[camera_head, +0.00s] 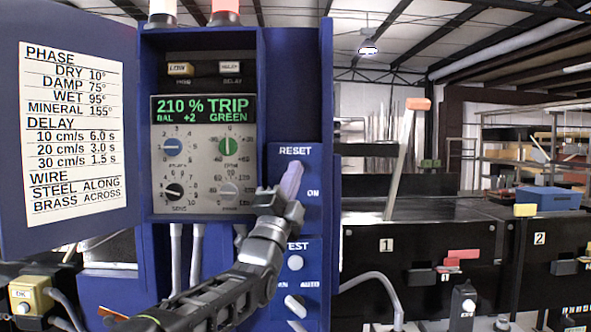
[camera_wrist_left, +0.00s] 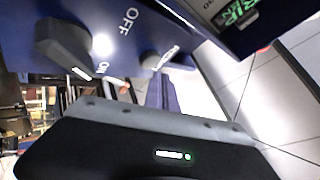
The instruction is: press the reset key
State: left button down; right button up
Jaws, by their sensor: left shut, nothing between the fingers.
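The reset key (camera_head: 291,180) shows as a pale lavender upright piece just under the RESET label on the blue cabinet. My left gripper (camera_head: 282,197) is shut and empty in front of that panel, at the lower end of the lavender piece. I cannot tell whether it touches it. The gripper hides the lower left of the reset panel. In the left wrist view my dark gripper body fills the bottom, and the blue panel with its OFF and ON labels lies above. My right gripper is not in view.
The display (camera_head: 205,108) reads 210 % TRIP, GREEN, above several dials. Below the reset panel are a white TEST button (camera_head: 295,262) and a selector (camera_head: 296,305). An open door with a printed chart (camera_head: 73,130) stands left. Black conveyor units (camera_head: 430,255) stand right.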

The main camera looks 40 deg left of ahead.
pick_arm(q)
jog(key=shift+w+a, duration=0.1)
jog(key=shift+w, duration=0.05)
jog(key=shift+w+a, duration=0.15)
jog(key=shift+w, duration=0.05)
dwell(0.3)
jog(key=shift+w+a, duration=0.3)
jog(key=shift+w, duration=0.1)
dwell(0.8)
jog(key=shift+b, duration=0.3)
jog(key=shift+s+d+b, duration=0.55)
jog(key=shift+s+b, duration=0.2)
jog(key=shift+b, duration=0.25)
